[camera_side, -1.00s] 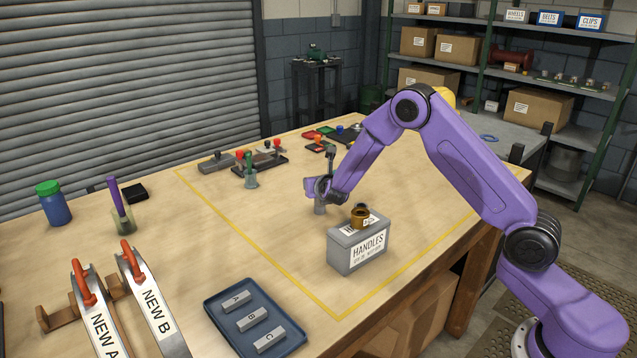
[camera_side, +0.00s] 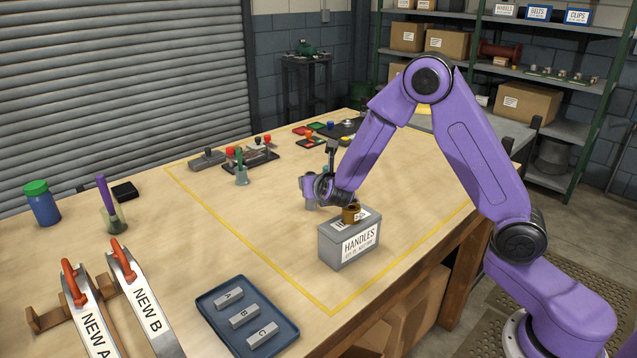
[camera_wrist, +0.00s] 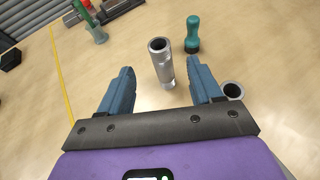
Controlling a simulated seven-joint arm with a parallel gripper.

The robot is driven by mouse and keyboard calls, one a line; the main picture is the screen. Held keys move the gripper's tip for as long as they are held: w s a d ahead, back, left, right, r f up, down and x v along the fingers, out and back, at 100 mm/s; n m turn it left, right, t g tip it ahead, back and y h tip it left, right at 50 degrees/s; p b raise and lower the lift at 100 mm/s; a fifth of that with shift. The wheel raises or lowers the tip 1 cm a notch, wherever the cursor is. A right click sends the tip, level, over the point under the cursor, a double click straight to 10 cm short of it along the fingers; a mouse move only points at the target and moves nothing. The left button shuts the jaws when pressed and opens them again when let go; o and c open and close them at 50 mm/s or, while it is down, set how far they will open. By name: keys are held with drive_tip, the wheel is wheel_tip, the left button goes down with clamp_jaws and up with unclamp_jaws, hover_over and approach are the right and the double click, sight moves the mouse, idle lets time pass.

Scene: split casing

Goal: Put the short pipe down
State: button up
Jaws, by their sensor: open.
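A grey metal pipe (camera_wrist: 161,62) stands upright on the table in the wrist view, open end up. It is just ahead of my gripper (camera_wrist: 160,78), whose two blue fingers are apart with nothing held between them. In the side view, my gripper (camera_side: 312,188) is low over the table, and a grey pipe (camera_side: 311,204) shows just below it, partly hidden. A second open pipe end (camera_wrist: 233,90) shows beside the right finger in the wrist view. I cannot tell for sure which one is the short pipe.
A grey HANDLES box (camera_side: 348,245) with a brown ring (camera_side: 352,214) on top stands close to the gripper. A teal-handled tool (camera_wrist: 192,35) stands behind the pipe. A blue tray (camera_side: 207,308) with labelled blocks is at front. The yellow-outlined middle is mostly clear.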

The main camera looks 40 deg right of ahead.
drive_tip(key=shift+v, duration=1)
